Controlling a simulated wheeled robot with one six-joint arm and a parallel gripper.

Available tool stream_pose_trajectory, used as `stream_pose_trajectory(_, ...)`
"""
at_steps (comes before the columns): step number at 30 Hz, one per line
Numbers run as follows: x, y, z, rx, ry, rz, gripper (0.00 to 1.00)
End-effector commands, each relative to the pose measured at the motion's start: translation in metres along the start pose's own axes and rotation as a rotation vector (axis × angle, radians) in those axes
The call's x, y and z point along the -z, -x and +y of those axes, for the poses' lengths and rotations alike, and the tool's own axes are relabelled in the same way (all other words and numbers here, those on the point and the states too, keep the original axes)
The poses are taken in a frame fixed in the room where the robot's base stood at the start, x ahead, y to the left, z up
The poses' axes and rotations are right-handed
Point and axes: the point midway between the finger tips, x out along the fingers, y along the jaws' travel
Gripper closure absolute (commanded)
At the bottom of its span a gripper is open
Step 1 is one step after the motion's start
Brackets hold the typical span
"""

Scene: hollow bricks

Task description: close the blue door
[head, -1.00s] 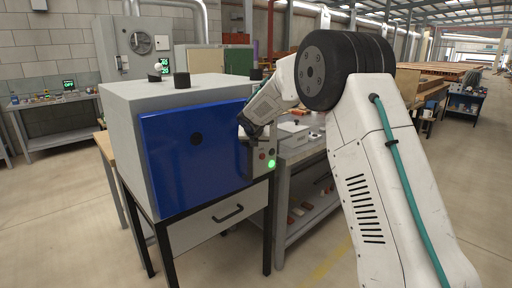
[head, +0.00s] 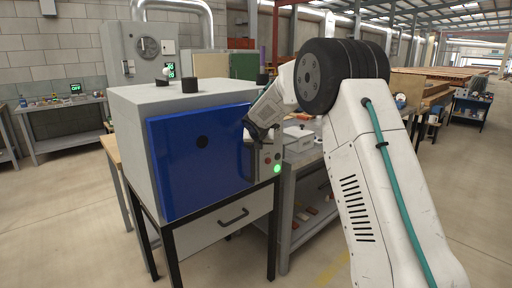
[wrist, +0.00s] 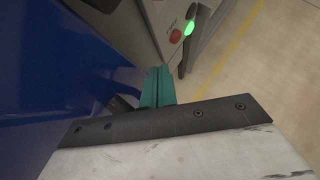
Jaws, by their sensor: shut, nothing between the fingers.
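The blue door (head: 185,160) covers the front of a grey box-shaped oven (head: 158,97) and has a dark round spot in its upper middle. It looks nearly flush with the oven front; I cannot tell whether a small gap remains at its right edge. My gripper (head: 250,131) is at the door's upper right edge, its tips mostly hidden in the head view. In the wrist view the teal fingers (wrist: 157,88) are together and empty, close beside the blue door (wrist: 60,75). Whether they touch it is unclear.
The oven's control panel, with a red button (head: 277,158) and lit green button (head: 277,169), lies right of the door. The oven stands on a black-legged stand with a drawer (head: 222,222). A grey workbench (head: 300,175) stands at right. The front floor is open.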

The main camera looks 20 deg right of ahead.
Motion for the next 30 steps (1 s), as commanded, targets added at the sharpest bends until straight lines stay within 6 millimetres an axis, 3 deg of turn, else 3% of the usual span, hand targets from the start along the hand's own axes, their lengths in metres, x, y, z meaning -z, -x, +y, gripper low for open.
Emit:
stream_pose_trajectory(4,0.015,0.015,-0.012,-0.001,0.011,0.006,1.0)
stream_pose_trajectory(9,0.007,0.053,-0.029,-0.004,0.013,0.005,1.0)
stream_pose_trajectory(15,0.004,0.086,-0.042,-0.007,0.019,0.007,1.0)
stream_pose_trajectory(26,0.002,0.1,-0.051,-0.006,0.016,0.01,1.0)
stream_pose_trajectory(30,0.004,0.099,-0.055,0.007,-0.105,0.023,1.0)
